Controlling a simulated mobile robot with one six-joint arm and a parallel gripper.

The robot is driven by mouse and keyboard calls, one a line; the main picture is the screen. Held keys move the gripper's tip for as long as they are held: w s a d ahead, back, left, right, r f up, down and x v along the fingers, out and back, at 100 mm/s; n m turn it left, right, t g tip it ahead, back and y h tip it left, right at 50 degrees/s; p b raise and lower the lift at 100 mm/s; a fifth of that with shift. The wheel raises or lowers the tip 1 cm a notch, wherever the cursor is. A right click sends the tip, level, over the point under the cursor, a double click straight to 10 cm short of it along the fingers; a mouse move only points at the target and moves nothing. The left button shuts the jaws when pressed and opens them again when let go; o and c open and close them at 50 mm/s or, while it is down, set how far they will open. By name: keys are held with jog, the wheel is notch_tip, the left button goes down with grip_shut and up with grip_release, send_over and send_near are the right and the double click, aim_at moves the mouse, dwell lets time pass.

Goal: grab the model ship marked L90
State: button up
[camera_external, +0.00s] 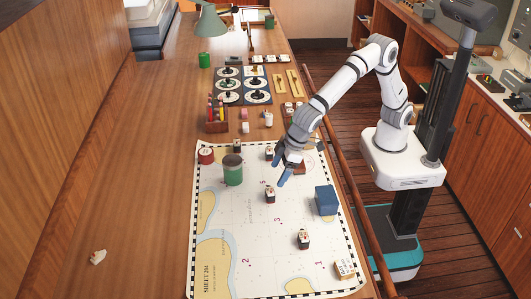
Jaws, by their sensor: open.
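Several small model ships with dark hulls and white and red tops stand on the chart. One ship (303,239) is at the lower right, another (270,194) near the middle, and another (269,154) close to my gripper. One more (237,146) stands by the chart's far edge. Their markings are too small to read, so I cannot tell which is L90. My gripper (281,178) has blue fingers, is open, and hangs over the upper right of the chart, above and beyond the middle ship. It appears empty.
A pen holder (216,119) and dark trays stand beyond. A wooden rail (345,185) runs along the right edge.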

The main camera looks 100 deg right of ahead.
aim_at(270, 191)
jog(key=x, duration=0.2)
jog(key=p+x, duration=0.1)
jog(key=x, duration=0.4)
jog(key=shift+a+f+p, duration=0.25)
jog(key=shift+a+p, duration=0.1)
jog(key=shift+p, duration=0.05)
jog(key=c, duration=1.1)
